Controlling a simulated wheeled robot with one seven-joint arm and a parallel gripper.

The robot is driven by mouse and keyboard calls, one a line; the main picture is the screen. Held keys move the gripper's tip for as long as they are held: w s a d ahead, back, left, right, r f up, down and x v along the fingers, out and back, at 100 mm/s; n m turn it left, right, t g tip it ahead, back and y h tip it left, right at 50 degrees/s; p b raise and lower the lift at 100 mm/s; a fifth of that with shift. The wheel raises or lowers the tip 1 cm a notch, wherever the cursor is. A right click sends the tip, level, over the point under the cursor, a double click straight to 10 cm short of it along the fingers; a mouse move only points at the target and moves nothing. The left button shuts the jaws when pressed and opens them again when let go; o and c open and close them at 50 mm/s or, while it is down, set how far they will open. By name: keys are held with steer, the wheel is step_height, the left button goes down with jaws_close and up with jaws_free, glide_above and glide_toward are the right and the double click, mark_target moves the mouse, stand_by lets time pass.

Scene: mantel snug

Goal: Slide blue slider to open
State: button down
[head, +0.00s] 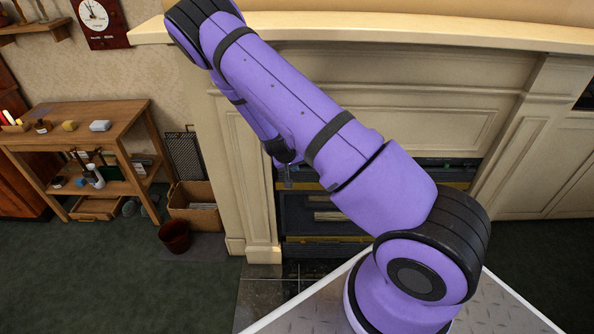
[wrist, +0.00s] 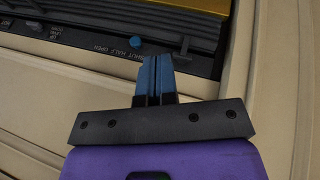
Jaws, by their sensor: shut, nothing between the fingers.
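The blue slider knob (wrist: 137,42) shows in the wrist view on a dark strip below a grille. White lettering beside it reads roughly "SHUT HALF OPEN", with the picture tilted. My gripper (wrist: 155,60) has its two blue-grey fingers shut together and empty. The fingertips are just below and to the right of the knob in the wrist view; I cannot tell whether they touch it. In the head view my purple arm covers much of the fireplace, and neither the knob nor my fingertips can be made out.
The dark grille (wrist: 120,20) has a yellow-gold bar (wrist: 205,5) above it. A cream mantel surround (head: 500,150) frames the fireplace. A wooden side table (head: 75,122), a box (head: 195,205) and a dark red bin (head: 175,236) stand at the left.

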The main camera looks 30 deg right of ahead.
steer(key=s+a+r+y, duration=0.2)
steer(key=s+a+r, duration=0.15)
steer(key=r, duration=0.75)
steer(key=s+a+r+n+t+y, duration=0.1)
steer(key=s+a+r+y, duration=0.3)
steer(key=r, duration=0.7)
steer(key=s+a+r, duration=0.2)
steer(key=a+r, duration=0.3)
steer(key=r, duration=0.6)
steer(key=s+r+n, duration=0.1)
steer(key=s+r, duration=0.4)
steer(key=s, duration=0.3)
steer(key=s+a+r+n+t, duration=0.1)
steer(key=s+r, duration=0.4)
steer(key=s, duration=0.3)
steer(key=s+r+n+t, duration=0.1)
steer(key=s+r, duration=0.5)
steer(key=s, duration=0.2)
steer(key=shift+s+a+n+h, duration=0.2)
steer(key=shift+s+n+h, duration=0.1)
steer(key=shift+s, duration=0.1)
